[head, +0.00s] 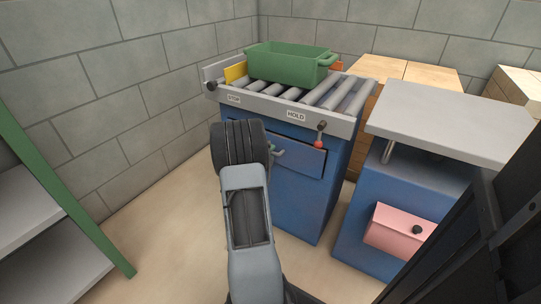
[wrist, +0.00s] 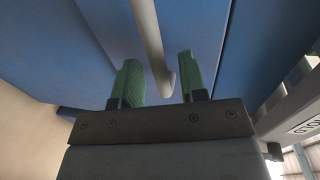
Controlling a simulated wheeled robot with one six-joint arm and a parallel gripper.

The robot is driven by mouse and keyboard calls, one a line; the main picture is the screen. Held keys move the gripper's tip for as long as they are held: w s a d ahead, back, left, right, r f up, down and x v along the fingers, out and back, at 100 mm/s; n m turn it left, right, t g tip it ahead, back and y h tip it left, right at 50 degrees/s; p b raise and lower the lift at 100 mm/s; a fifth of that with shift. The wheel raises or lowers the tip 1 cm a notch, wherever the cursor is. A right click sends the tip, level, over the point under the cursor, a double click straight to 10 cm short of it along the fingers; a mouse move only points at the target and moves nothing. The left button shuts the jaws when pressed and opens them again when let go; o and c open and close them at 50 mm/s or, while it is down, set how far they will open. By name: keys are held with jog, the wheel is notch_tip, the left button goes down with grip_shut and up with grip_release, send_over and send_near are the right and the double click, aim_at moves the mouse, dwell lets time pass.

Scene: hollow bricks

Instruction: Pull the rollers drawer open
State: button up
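The rollers drawer (head: 304,161) is a blue front panel under the roller table (head: 262,104). It looks shut or nearly so in the head view, where my arm covers its left part. In the wrist view, the drawer's grey bar handle (wrist: 148,35) runs down from the top edge, and its end lies between my two green fingers. My gripper (wrist: 158,78) is open, with a visible gap on each side of the handle. In the head view my gripper is mostly hidden behind my arm, close to the drawer front.
A green bin (head: 290,65) stands on the rollers. A grey-topped blue cabinet with a pink drawer (head: 395,232) stands at right, and a green-framed shelf (head: 60,195) at left. Floor between is clear.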

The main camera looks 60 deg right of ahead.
jog(key=shift+d+f, duration=0.1)
jog(key=shift+d, duration=0.4)
jog(key=shift+c, duration=0.2)
grip_shut()
